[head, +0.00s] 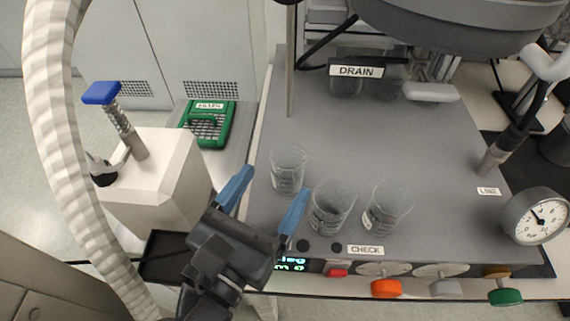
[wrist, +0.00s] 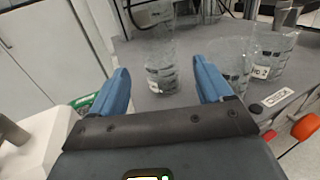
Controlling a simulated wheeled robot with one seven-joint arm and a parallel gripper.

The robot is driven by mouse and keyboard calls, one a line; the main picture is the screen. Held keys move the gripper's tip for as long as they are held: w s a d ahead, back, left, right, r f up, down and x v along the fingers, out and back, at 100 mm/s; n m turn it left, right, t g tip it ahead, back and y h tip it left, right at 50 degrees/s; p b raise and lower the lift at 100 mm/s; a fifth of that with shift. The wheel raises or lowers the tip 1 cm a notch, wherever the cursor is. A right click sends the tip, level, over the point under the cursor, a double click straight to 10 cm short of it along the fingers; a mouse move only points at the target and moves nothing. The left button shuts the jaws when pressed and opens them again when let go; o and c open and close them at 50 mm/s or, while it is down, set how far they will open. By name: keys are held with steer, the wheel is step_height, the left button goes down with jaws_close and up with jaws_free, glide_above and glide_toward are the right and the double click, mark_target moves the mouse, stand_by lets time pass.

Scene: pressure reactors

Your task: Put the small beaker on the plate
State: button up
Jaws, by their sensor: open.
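Three clear glass beakers stand upright on the grey top of the bench unit (head: 330,120). The left one (head: 289,168) looks the narrowest; I take it as the small beaker, though the sizes are close. The middle beaker (head: 332,208) and the right beaker (head: 387,207) stand nearer the front edge. My gripper (head: 275,181) is open and empty at the left front of the unit, its blue fingers pointing toward the left beaker. In the wrist view, that beaker (wrist: 161,65) shows between and beyond the fingertips (wrist: 163,80). I cannot tell which surface is the plate.
The middle beaker (wrist: 232,65) is close to my right finger. A white block with a blue-handled valve (head: 155,180) and a green tray (head: 206,124) are at left. Knobs (head: 387,289) line the front edge. A gauge (head: 536,216) is at right. The unit's centre is clear.

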steer(key=shift+v, duration=2.25)
steer(key=shift+d, duration=0.1)
